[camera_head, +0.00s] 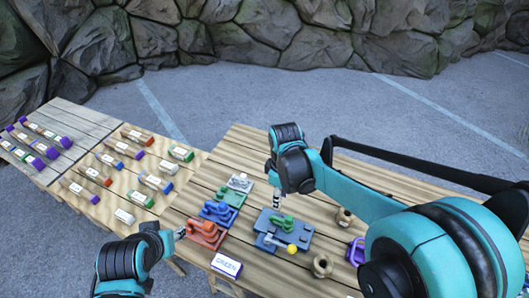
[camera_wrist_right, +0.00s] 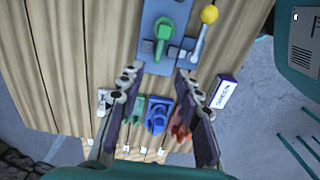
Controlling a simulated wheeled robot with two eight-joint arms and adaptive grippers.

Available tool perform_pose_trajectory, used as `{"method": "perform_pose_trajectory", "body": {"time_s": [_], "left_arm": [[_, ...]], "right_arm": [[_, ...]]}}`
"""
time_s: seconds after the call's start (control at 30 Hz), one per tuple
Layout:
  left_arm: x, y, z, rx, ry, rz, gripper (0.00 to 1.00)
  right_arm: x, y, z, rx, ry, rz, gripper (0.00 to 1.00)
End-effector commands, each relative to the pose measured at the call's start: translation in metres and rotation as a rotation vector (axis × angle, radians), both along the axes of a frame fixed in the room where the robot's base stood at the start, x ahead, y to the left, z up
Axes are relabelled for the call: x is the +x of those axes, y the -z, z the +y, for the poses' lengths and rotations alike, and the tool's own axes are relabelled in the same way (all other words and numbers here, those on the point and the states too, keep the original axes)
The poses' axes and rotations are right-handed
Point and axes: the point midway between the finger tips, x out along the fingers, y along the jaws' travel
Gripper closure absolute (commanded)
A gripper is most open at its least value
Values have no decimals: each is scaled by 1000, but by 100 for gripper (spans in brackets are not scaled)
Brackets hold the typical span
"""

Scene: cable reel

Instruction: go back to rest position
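My right gripper (camera_head: 277,203) hangs over the wooden table, with its fingers pointing down above the blue-grey plate (camera_head: 270,236). The right wrist view shows its two fingers (camera_wrist_right: 160,78) spread apart with nothing between them. The plate carries a green clamp-like part (camera_head: 282,224) and a lever with a yellow ball (camera_head: 292,249); they also show at the top of the right wrist view. My left gripper (camera_head: 181,232) is at the table's near edge, beside the orange-red device (camera_head: 205,234). Its fingers are small and partly hidden, so its opening is unclear.
The table (camera_head: 180,215) also holds a blue device (camera_head: 218,212), a green one (camera_head: 231,197), a labelled box (camera_head: 226,265), brown spool-like pieces (camera_head: 322,266) and a purple part (camera_head: 355,250). Many small blocks lie left. Pavement and a rock wall are behind.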

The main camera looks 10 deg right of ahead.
Motion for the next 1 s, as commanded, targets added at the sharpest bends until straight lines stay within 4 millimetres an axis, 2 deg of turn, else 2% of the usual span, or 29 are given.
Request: {"method": "perform_pose_trajectory", "body": {"time_s": [0.23,0.5,0.8,1.0], "left_arm": [[0,12,0,0,0,0,60],[0,42,0,0,0,0,60],[0,72,0,0,0,0,60],[0,82,0,0,0,0,60]], "right_arm": [[-12,-3,-6,9,96,-60,66],[-49,-6,-24,75,424,-265,66],[-88,10,-41,210,777,-474,66],[-101,20,-46,284,912,-554,66]]}}
